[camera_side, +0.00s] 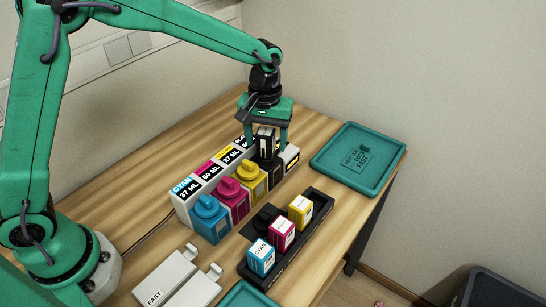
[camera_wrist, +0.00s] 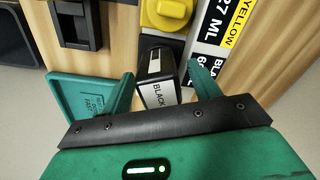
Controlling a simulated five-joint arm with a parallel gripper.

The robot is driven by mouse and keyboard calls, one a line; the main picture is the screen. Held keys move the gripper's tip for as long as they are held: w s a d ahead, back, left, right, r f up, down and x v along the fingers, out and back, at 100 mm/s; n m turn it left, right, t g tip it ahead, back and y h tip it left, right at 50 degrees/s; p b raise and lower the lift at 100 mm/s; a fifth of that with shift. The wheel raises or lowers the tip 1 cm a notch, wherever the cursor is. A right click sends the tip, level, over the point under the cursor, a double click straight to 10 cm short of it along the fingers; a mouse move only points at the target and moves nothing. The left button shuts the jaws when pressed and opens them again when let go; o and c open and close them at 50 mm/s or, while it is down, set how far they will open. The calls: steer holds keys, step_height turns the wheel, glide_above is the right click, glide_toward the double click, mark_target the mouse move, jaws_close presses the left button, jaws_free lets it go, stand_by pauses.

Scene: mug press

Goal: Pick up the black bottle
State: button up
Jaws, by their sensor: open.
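The black bottle (camera_side: 266,143), dark with a white label, stands between the two fingers of my gripper (camera_side: 267,144) in the side view. In the wrist view the bottle (camera_wrist: 155,66) shows its label reading BLACK, with a finger of my gripper (camera_wrist: 162,78) on either side. The fingers are open, and in the wrist view a gap shows on the right side of the bottle. Its lower part is hard to separate from the dark block below it in the side view, so I cannot tell what it rests on.
A row of cyan, magenta and yellow units with knobs (camera_side: 249,172) stands beside my gripper. A black rack (camera_side: 262,273) holds cyan, magenta and yellow bottles in front. A teal tray (camera_side: 372,157) lies at the right; white boxes (camera_side: 165,277) lie near my base.

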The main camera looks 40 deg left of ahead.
steer(key=c, duration=1.2)
steer(key=shift+c, duration=0.2)
steer(key=shift+r, duration=0.15)
steer(key=shift+r, duration=0.5)
steer(key=r, duration=0.3)
steer(key=shift+s+d+r, duration=0.1)
steer(key=shift+s+d, duration=0.05)
steer(key=shift+d, duration=0.1)
steer(key=s+d+r, duration=0.6)
steer(key=s+d, duration=0.1)
steer(key=s, duration=0.1)
steer(key=shift+d+r, duration=0.2)
steer(key=shift+r, duration=0.05)
steer(key=shift+s, duration=0.1)
